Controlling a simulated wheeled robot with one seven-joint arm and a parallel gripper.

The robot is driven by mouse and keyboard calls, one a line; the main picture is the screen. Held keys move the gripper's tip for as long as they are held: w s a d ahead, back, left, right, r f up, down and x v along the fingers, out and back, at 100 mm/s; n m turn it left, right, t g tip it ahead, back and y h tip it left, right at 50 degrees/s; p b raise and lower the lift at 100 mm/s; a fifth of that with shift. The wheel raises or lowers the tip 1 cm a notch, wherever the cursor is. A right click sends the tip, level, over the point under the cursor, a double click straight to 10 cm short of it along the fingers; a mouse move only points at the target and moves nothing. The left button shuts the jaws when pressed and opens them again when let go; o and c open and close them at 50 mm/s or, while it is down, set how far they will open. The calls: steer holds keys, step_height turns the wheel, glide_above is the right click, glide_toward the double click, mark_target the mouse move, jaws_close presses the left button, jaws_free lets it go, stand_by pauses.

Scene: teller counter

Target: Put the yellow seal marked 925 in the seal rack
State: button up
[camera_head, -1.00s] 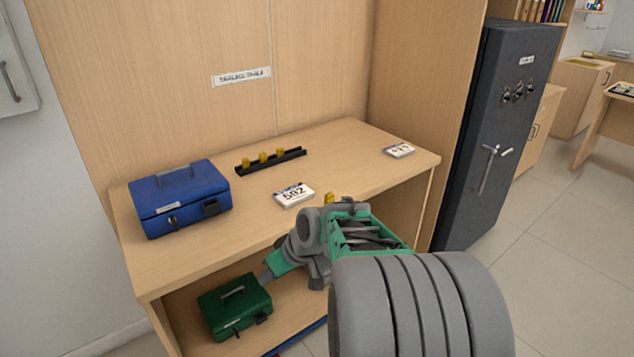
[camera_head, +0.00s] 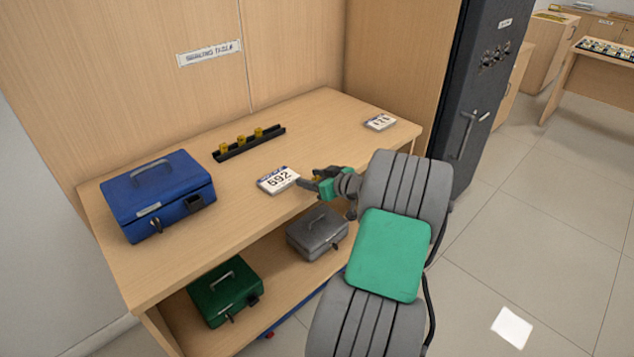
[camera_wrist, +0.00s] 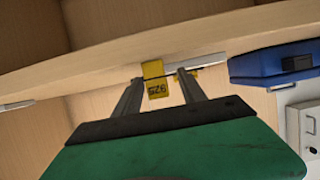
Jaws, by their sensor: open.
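The yellow seal marked 925 (camera_wrist: 157,89) shows in the wrist view between the two fingers of my gripper (camera_wrist: 160,80), with a visible gap to the right finger. In the head view my gripper (camera_head: 316,184) is at the table's front edge, just right of the 592 card, and covers most of the seal. My gripper is open. The seal rack (camera_head: 224,156) is a long black bar at the back of the table, with several yellow seals standing in it.
A blue cash box (camera_head: 158,195) stands on the table's left. The 592 card (camera_head: 278,180) lies near the front edge, another card (camera_head: 380,122) at the right. Green (camera_head: 225,290) and grey (camera_head: 318,232) boxes stand on the lower shelf. The tabletop between card and rack is clear.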

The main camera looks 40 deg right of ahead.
steer(key=shift+w+f, duration=0.25)
steer(key=shift+w, duration=0.3)
steer(key=shift+c, duration=0.3)
steer(key=shift+d, duration=0.1)
jaws_close()
